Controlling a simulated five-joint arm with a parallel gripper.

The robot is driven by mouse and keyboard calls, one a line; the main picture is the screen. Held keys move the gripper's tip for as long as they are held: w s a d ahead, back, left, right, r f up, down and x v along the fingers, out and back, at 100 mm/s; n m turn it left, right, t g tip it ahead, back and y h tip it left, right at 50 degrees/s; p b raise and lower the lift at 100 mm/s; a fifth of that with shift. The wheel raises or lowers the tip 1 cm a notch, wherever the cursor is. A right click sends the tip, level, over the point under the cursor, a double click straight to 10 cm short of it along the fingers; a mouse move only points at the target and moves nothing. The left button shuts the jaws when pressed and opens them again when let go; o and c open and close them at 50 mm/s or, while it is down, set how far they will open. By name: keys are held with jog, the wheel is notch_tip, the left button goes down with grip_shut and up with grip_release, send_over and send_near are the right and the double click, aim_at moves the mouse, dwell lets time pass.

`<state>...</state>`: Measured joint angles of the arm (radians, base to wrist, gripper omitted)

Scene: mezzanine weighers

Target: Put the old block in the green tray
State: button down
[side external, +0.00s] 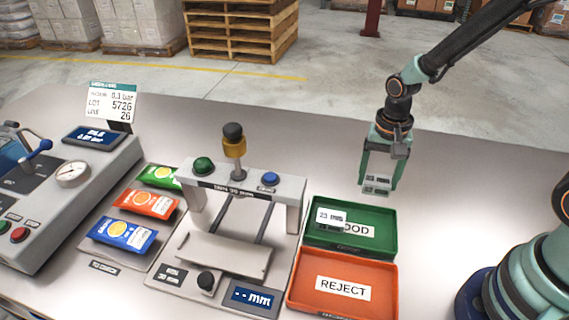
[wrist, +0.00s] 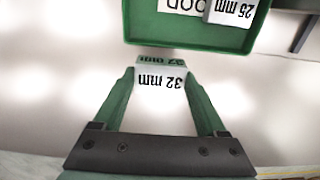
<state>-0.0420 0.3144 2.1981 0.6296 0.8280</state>
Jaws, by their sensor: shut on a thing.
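My gripper (side external: 380,170) is shut on a pale block marked "32 mm" (wrist: 161,95), held between green fingers above the table. The block (side external: 376,184) shows at the fingertips in the side view. The green tray (side external: 386,228), with a "GOOD" label partly covered, is below the gripper in the side picture; in the wrist view its rim (wrist: 190,40) is just beyond the held block. A second pale block (side external: 331,218) lies in the green tray. It shows in the wrist view (wrist: 230,11); its number looks like 23 or 25 mm.
An orange tray (side external: 385,284) marked "REJECT" adjoins the green one. Left of them stands a grey gauge frame (side external: 290,190) with buttons and a knob. Green, orange and blue packets (side external: 125,234) lie further left, beside a grey machine (side external: 110,165). The table behind the trays is clear.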

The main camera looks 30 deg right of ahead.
aim_at(374, 192)
jog(key=shift+f, duration=2.25)
jog(key=shift+f, duration=0.1)
grip_release()
notch_tip(374, 192, up, 12)
jog(key=shift+r, duration=0.1)
jog(key=s+d+r+n+t, duration=0.1)
jog(key=s+r+n+t, duration=0.4)
jog(key=r+n, duration=0.4)
notch_tip(374, 192, up, 3)
jog(key=shift+s+d+f+t, duration=0.1)
jog(key=shift+s+d+t, duration=0.1)
jog(key=shift+t, duration=0.1)
